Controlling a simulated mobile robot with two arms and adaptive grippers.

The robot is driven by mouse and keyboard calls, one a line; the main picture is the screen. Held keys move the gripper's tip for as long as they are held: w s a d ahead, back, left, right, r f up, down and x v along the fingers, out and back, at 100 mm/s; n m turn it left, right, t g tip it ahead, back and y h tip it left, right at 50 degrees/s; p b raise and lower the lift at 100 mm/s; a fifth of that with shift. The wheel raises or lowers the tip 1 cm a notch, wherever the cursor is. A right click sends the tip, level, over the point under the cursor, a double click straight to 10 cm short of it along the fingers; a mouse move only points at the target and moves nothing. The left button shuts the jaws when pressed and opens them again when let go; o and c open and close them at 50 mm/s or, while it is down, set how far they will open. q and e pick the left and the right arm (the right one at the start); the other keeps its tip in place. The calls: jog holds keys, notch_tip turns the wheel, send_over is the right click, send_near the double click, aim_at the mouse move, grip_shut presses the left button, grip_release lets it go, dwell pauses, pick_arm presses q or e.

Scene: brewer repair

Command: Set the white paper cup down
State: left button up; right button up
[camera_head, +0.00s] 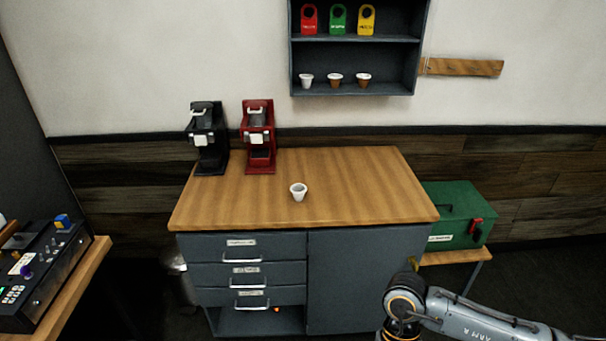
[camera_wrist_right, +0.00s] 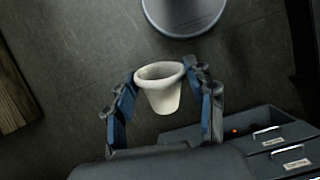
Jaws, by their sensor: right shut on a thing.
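In the right wrist view, a white paper cup (camera_wrist_right: 160,97) is held between the blue-padded fingers of my right gripper (camera_wrist_right: 163,82). Its rim faces up in the picture and it tapers toward the bottom. Dark floor shows behind it. In the head view, a similar white cup (camera_head: 298,193) stands upright on the wooden countertop (camera_head: 345,190), with no gripper near it. My right arm enters at the lower right of the head view, but its gripper is outside that view. My left gripper is not in view.
A black brewer (camera_head: 207,140) and a red brewer (camera_head: 259,138) stand at the counter's back left. The counter's right half is clear. Drawers (camera_wrist_right: 270,140) and a round bin (camera_wrist_right: 184,14) show in the wrist view.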

jog(key=w+a+r+m+g+y, duration=0.2)
jog(key=a+m+y, duration=0.2)
jog(key=a+m, duration=0.3)
jog(key=w+a+r+m+t+y, duration=0.3)
jog(key=w+r+m+t+y, duration=0.7)
jog(key=w+r+m, duration=0.15)
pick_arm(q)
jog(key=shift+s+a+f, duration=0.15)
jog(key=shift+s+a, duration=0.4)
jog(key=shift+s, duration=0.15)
pick_arm(e)
jog(key=w+d+r+m+t+h, duration=0.2)
jog(key=w+d+m+t+h, duration=0.1)
jog(key=d, duration=0.4)
jog(key=w+d+r+m+t+h, duration=0.2)
jog(key=w+d+m+t+h, duration=0.2)
jog(key=w+d+m+t, duration=0.1)
jog(key=w+d+r+m+t+h, duration=0.3)
jog(key=d+t, duration=0.4)
jog(key=d, duration=0.4)
jog(key=shift+w+m+t+h, duration=0.35)
jog(key=shift+w+m, duration=0.25)
jog(key=shift+m, duration=0.65)
